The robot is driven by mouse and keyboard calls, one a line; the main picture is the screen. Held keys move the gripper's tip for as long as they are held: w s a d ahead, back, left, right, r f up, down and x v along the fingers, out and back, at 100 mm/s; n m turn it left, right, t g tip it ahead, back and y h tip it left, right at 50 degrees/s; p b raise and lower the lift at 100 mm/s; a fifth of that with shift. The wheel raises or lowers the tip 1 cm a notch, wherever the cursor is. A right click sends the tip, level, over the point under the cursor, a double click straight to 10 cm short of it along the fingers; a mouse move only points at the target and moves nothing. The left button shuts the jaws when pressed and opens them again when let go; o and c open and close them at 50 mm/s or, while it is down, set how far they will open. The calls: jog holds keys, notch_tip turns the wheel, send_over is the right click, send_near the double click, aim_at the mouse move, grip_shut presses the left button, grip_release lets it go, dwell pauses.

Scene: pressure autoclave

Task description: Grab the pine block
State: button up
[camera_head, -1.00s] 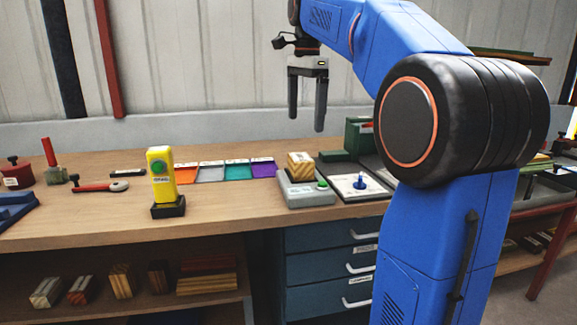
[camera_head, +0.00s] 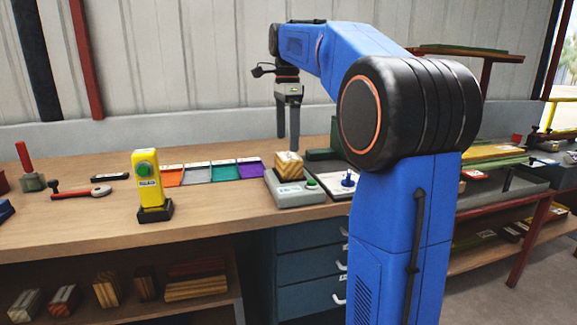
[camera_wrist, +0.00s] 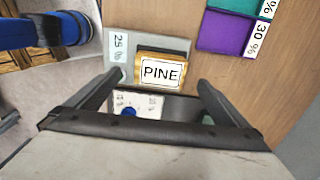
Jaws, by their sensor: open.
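The pine block (camera_head: 289,165) is a small striped wooden block. It sits on a grey device (camera_head: 296,191) with a green button on the workbench. In the wrist view the block (camera_wrist: 161,72) shows a white label reading PINE, and the device (camera_wrist: 172,46) has a 25 % label. My gripper (camera_head: 288,134) is open and points down just above the block in the head view. In the wrist view its two fingers (camera_wrist: 158,88) are spread wide and empty, with the block a little beyond the fingertips, between their lines.
A white board with a blue knob (camera_head: 348,179) lies right of the device, and a green box (camera_head: 322,154) stands behind. Coloured cards (camera_head: 224,171) lie to the left. A yellow upright device (camera_head: 148,180) stands farther left. The front bench strip is clear.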

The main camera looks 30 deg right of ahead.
aim_at(289, 156)
jog(key=shift+d+f, duration=0.15)
jog(key=shift+f, duration=1.8)
jog(key=shift+d+f, duration=0.1)
jog(key=shift+f, duration=1.8)
jog(key=c, duration=1.3)
